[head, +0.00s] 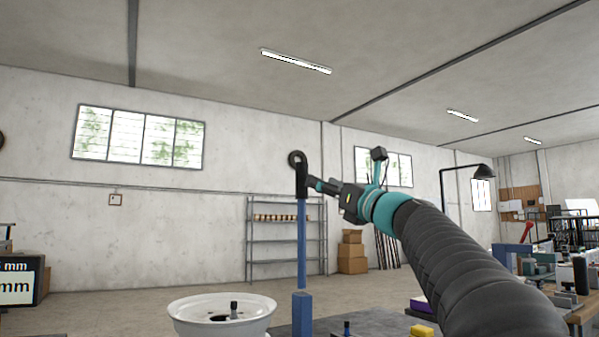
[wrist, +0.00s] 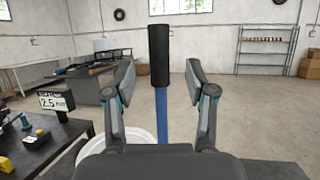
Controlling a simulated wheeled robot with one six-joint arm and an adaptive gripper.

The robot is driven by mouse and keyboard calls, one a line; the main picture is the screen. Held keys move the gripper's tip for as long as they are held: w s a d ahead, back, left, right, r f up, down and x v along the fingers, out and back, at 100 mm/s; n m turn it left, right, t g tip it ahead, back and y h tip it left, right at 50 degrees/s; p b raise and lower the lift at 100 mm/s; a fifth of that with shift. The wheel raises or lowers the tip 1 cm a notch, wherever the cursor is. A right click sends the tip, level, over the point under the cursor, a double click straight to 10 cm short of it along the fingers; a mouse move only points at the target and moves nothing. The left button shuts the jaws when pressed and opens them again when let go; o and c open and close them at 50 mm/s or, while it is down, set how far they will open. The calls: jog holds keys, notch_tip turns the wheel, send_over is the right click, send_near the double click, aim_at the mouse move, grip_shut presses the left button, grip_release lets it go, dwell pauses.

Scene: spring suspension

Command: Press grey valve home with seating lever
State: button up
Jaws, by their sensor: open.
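The seating lever is a blue bar (head: 302,245) standing upright, with a black grip (head: 302,178) at its top. In the wrist view the black grip (wrist: 159,56) stands upright between my spread fingers, with blue bar below. My gripper (head: 316,186) is open at grip height, reaching from the right; it also shows in the wrist view (wrist: 159,80). I cannot tell if the fingers touch the grip. A white wheel rim (head: 190,316) lies left of the lever's foot, with a small dark valve-like stem (head: 234,308) upright in it. I cannot tell whether this is the grey valve.
A display reading 2.5 (wrist: 57,101) stands on a dark table at left in the wrist view. A yellow block (head: 421,331) lies on the bench below my arm. A cluttered bench is at right. The air around the lever's upper part looks clear.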

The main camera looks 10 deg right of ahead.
aim_at(306, 176)
jog(key=p+x, duration=0.2)
jog(key=x, duration=0.6)
jog(key=shift+w+a, duration=0.15)
jog(key=shift+a, duration=0.05)
jog(key=shift+c, duration=0.3)
grip_shut()
